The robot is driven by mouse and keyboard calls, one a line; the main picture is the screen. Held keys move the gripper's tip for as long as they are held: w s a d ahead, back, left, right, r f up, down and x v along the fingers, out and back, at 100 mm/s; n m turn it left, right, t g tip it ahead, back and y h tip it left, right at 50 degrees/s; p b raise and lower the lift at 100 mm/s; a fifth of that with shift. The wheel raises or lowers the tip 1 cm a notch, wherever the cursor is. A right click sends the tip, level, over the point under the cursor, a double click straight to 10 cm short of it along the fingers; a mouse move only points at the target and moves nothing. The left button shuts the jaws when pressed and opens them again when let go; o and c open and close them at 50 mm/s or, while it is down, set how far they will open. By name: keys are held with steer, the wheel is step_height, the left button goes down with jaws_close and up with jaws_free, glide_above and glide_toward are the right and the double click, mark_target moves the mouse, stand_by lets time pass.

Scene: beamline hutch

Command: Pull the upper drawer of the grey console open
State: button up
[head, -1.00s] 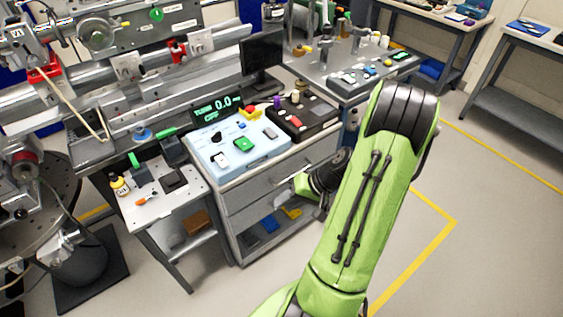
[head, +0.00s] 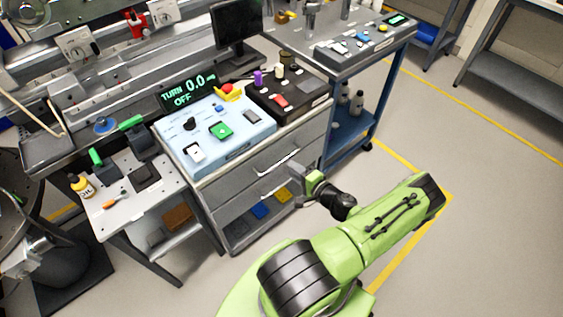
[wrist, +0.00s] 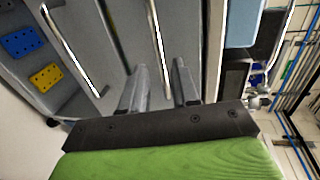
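The grey console stands centre-left in the head view, with its upper drawer (head: 246,172) above a lower drawer (head: 236,207). Both look shut. The upper drawer's bar handle (head: 280,164) is pale metal; it also shows in the wrist view (wrist: 157,42). The lower drawer's handle (wrist: 69,47) is left of it there. My gripper (head: 308,183) is in front of the drawers, near the handles' right ends. In the wrist view my gripper (wrist: 160,68) is open, and the upper handle appears between its two fingers. I cannot tell whether they touch it.
A pale blue control panel (head: 240,142) and a dark button box (head: 305,102) sit on the console. An open shelf below holds blue and yellow pieces (head: 284,196). A small side table (head: 125,213) stands left. The floor to the right is clear.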

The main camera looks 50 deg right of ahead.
mark_target(282, 160)
steer(key=b+x, duration=0.1)
steer(key=x, duration=0.5)
steer(key=shift+w, duration=0.4)
jaws_close()
